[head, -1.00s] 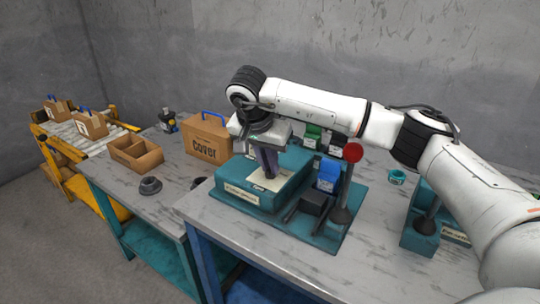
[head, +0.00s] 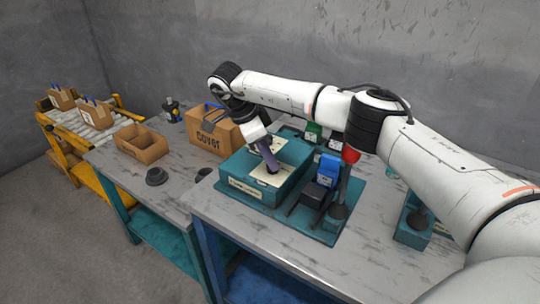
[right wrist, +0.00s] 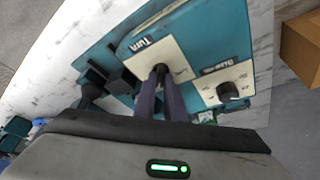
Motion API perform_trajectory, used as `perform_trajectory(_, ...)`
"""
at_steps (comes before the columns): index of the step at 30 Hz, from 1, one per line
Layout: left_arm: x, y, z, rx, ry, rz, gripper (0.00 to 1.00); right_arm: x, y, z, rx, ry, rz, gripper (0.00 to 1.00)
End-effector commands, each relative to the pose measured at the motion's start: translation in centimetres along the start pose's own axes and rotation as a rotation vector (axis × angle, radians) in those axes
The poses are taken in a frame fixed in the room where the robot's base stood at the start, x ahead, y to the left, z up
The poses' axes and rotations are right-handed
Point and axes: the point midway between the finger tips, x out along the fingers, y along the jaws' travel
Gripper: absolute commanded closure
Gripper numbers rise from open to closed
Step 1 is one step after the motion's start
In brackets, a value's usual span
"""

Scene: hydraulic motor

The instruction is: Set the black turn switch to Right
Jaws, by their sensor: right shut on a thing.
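A teal control box (head: 240,172) stands on the grey table, with cream plates on its top. In the right wrist view the same box (right wrist: 190,40) shows a plate marked "Turn" with the black turn switch (right wrist: 160,69) on it. My right gripper (right wrist: 161,80) is shut on this switch, and its fingertips hide part of it. In the head view my right gripper (head: 274,170) reaches down onto the box top, tilted, and the switch is hidden there. A second black knob (right wrist: 228,91) sits on a separate plate, apart from the fingers. My left gripper is not in view.
A cardboard box marked "Cover" (head: 212,132) stands behind the control box. A blue part (head: 328,170), a black block (head: 312,194) and a post with a red top (head: 350,155) stand close on its right. An open carton (head: 141,143) is farther left.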

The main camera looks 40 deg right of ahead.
Motion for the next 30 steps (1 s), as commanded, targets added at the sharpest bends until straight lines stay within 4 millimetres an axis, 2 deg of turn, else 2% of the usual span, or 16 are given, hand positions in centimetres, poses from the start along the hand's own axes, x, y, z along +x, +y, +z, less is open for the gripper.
perform_trajectory(9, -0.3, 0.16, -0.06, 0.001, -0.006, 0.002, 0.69, -0.08, -0.13, -0.08, 0.081, 0.0, 0.032, 1.0)
perform_trajectory(23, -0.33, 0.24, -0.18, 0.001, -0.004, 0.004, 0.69, -0.06, -0.12, -0.06, 0.09, -0.001, 0.035, 1.0)
perform_trajectory(24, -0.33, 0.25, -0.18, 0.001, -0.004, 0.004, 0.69, -0.05, -0.12, -0.06, 0.09, -0.001, 0.035, 0.83)
perform_trajectory(26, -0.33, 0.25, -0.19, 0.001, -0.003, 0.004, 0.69, -0.05, -0.12, -0.06, 0.09, -0.001, 0.035, 0.73)
perform_trajectory(30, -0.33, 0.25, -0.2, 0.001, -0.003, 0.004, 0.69, -0.03, -0.11, -0.04, 0.088, -0.001, 0.036, 0.71)
